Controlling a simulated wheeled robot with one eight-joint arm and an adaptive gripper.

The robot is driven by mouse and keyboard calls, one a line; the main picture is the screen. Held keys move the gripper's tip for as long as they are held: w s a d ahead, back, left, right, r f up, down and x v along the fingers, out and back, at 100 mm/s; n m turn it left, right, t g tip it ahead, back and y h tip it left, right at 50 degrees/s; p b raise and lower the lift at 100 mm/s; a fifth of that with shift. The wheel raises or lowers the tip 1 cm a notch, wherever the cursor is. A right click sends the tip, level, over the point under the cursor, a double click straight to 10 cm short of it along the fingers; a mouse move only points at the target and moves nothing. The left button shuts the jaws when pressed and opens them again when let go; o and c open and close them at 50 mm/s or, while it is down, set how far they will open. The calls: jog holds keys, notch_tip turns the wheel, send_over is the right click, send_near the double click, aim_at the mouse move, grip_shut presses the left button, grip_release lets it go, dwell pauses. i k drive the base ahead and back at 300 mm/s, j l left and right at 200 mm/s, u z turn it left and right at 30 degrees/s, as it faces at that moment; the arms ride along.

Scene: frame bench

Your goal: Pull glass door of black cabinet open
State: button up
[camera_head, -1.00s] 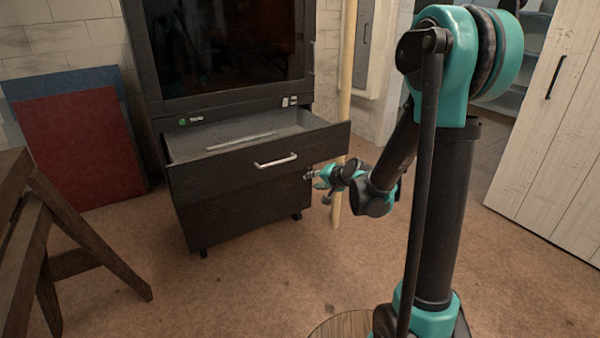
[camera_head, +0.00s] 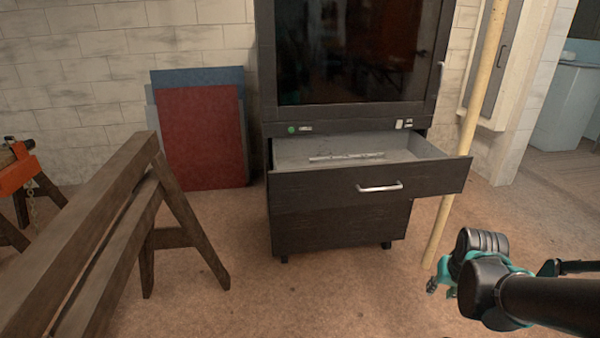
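The black cabinet (camera_head: 340,225) stands against the wall in the middle of the view. Its glass door (camera_head: 350,50) is dark and reflective and looks shut; its top runs out of view. A small light handle (camera_head: 439,72) shows at the door's right edge. Below the door, the cabinet's drawer (camera_head: 310,197) is pulled out, with a silver bar handle (camera_head: 380,187). My gripper (camera_head: 434,287) is low at the right, apart from the cabinet and well below the door handle. It is small and partly hidden by my arm, so its fingers are unclear.
A metallic rod (camera_head: 346,157) lies in the open drawer. A wooden pole (camera_head: 470,120) leans right of the cabinet. Wooden trestles (camera_head: 165,205) stand at the front left. Red and blue panels (camera_head: 203,140) lean on the wall. Floor before the cabinet is clear.

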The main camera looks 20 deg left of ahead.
aim_at(335, 59)
jog(key=i+u, duration=0.45)
jog(key=i, duration=0.15)
jog(key=i+l+u, duration=0.15)
jog(key=i+u, duration=0.3)
jog(key=i, duration=0.15)
